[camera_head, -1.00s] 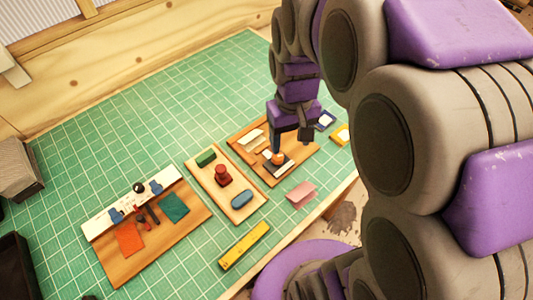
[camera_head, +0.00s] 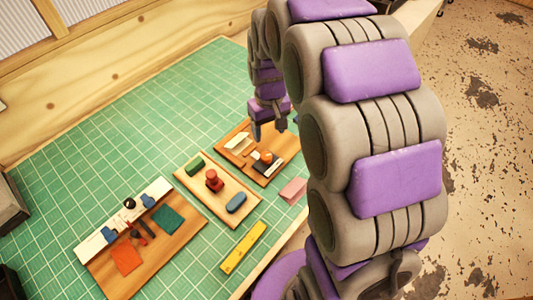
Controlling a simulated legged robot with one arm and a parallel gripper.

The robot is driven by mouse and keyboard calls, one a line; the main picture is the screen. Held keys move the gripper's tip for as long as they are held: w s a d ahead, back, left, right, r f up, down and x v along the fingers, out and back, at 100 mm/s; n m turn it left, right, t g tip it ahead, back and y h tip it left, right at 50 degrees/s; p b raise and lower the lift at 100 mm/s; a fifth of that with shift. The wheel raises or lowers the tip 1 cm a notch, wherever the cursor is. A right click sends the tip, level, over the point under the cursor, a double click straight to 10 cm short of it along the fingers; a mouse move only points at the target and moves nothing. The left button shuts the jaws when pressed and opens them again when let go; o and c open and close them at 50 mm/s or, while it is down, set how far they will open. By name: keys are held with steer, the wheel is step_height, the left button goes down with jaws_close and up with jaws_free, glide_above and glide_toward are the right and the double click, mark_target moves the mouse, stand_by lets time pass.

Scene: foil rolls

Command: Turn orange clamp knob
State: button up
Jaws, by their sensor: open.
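The orange clamp knob (camera_head: 266,157) sits on a dark and white clamp piece (camera_head: 268,164) on the right wooden board (camera_head: 255,174). My gripper (camera_head: 268,134) is above the board's far part, up and slightly right of the knob in the picture. Its fingers are spread and empty, pointing down, and appear apart from the knob. The knob is in plain view.
The middle board (camera_head: 217,210) holds a red knob-like piece (camera_head: 213,181), a green block (camera_head: 194,166) and a blue piece (camera_head: 236,202). The left board (camera_head: 185,232) carries several small parts. A yellow bar (camera_head: 242,247) and a pink block (camera_head: 292,190) lie on the green mat (camera_head: 110,145).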

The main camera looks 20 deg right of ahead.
mark_target(266, 155)
steer(key=f, duration=0.3)
steer(key=a+f+b, duration=0.1)
steer(key=f, duration=0.5)
steer(key=shift+a+f+b, duration=0.3)
steer(key=shift+a, duration=0.05)
steer(key=shift+f, duration=0.35)
steer(key=shift+d+f, duration=0.35)
steer(key=shift+d, duration=0.45)
steer(key=shift+a, duration=0.55)
steer(key=c, duration=0.4)
steer(key=shift+c, duration=0.9)
steer(key=shift+d, duration=0.25)
steer(key=c, duration=0.3)
steer(key=shift+a, duration=0.1)
steer(key=shift+c, duration=0.9)
